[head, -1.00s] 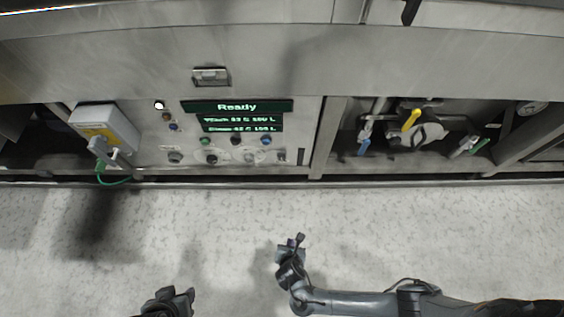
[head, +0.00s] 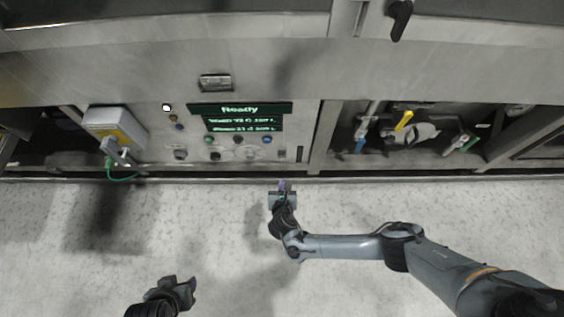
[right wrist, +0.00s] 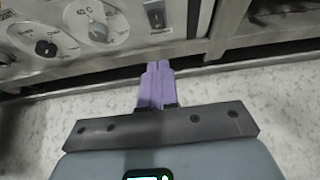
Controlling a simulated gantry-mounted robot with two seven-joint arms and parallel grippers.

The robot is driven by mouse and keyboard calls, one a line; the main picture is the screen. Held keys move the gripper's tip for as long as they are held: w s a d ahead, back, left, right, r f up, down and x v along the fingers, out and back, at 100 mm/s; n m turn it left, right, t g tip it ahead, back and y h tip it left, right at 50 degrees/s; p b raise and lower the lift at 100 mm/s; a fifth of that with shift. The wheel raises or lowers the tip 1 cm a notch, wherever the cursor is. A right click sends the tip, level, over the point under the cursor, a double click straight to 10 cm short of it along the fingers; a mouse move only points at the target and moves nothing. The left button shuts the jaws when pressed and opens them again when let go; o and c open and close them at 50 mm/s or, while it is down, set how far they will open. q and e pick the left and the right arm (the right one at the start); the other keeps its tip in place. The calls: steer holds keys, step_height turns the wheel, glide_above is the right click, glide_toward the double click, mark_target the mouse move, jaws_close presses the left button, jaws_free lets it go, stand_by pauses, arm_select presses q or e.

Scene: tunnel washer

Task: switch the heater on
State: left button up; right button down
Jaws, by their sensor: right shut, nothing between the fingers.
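The control panel (head: 238,145) of the washer is at the centre of the head view, with a lit green display (head: 240,108) reading "Ready". A dark rocker switch (head: 299,154) sits at the panel's lower right; it also shows at the top of the right wrist view (right wrist: 156,14). I cannot read which control is the heater's. My right gripper (head: 282,186) is below the panel and apart from it. Its purple fingers (right wrist: 157,72) are together and empty, pointing toward the panel's lower edge. My left gripper (head: 181,288) is low in the head view, away from the panel; its jaw opening is unclear.
Two round dials (right wrist: 97,20) and (right wrist: 40,38) are left of the switch. A grey box (head: 117,127) with a green cable is left of the panel. Valves with yellow (head: 404,120) and blue (head: 360,144) handles are at the right. Pale floor lies in front.

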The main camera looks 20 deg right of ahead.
steer(key=b, duration=0.9)
glide_toward(282, 156)
step_height(282, 156, down, 5)
steer(key=w, duration=0.1)
steer(key=shift+w+d+r+b, duration=0.25)
steer(key=shift+w+r+b, duration=0.15)
steer(key=shift+w, duration=0.15)
steer(key=shift+w+d+r+b, duration=0.25)
steer(key=shift+w+d+b, duration=0.1)
steer(key=shift+w, duration=0.25)
steer(key=shift+w+d+r+b, duration=0.2)
steer(key=shift+w+r+b, duration=0.2)
steer(key=shift+w, duration=0.15)
